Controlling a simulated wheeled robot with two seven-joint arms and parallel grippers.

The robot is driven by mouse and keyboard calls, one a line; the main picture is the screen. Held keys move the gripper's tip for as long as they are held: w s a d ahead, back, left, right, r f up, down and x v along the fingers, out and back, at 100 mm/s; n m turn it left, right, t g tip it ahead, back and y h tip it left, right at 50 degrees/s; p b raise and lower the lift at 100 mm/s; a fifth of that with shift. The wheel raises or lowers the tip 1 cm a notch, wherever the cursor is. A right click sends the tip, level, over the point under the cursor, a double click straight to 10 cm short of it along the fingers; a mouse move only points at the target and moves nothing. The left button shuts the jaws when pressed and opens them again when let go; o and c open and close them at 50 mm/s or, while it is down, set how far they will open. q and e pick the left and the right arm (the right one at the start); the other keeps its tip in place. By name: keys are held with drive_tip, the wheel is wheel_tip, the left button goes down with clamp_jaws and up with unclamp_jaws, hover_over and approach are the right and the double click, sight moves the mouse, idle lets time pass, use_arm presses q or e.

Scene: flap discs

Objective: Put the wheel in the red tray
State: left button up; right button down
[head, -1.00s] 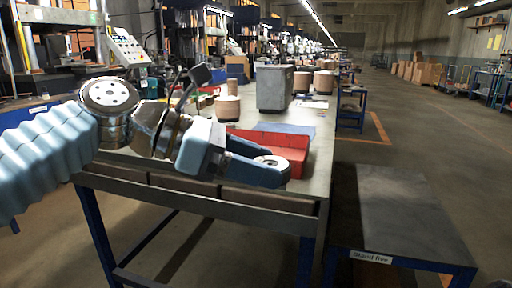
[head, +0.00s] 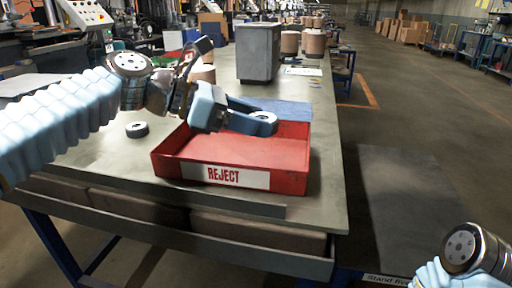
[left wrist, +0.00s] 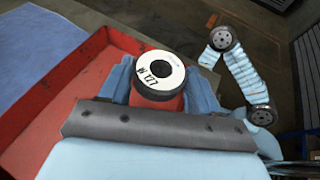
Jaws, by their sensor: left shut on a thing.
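My left gripper (head: 258,120) is shut on a wheel (head: 263,115), a small dark disc with a pale round face. In the left wrist view the wheel (left wrist: 160,72) sits between the fingertips, its white face printed with "W 127". The red tray (head: 288,183) stands on the table with a white "REJECT" label on its front wall. The gripper holds the wheel above the tray, towards its back right; the tray (left wrist: 118,43) shows left of and under the fingers in the left wrist view. My right arm shows at the lower right, but its gripper is not visible.
Another small dark disc (head: 137,130) lies on the table (head: 110,160) left of the tray. A blue mat (head: 285,108) lies behind the tray, with a grey box (head: 258,52) and brown cylinders (head: 314,42) farther back. A lower dark stand (head: 410,200) is at the right.

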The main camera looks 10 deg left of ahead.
use_arm(q)
hover_over(259, 160)
drive_tip(key=f, duration=0.2)
drive_tip(key=f+b, duration=0.1)
drive_tip(key=f, duration=0.2)
drive_tip(key=shift+s+f, duration=0.2)
drive_tip(key=shift+f, duration=0.15)
drive_tip(key=f, duration=0.2)
drive_tip(key=shift+w+f, duration=0.3)
drive_tip(key=shift+f, duration=0.1)
drive_tip(key=shift+f+b, duration=0.3)
drive_tip(key=shift+f, duration=0.1)
drive_tip(key=o, duration=1.1)
drive_tip(key=shift+f, duration=0.15)
drive_tip(key=shift+o, duration=0.2)
drive_tip(key=shift+a+r, duration=0.1)
drive_tip(key=shift+r, duration=0.15)
drive_tip(key=v, duration=1.2)
drive_tip(key=shift+s+p, duration=0.15)
drive_tip(key=shift+p, duration=0.2)
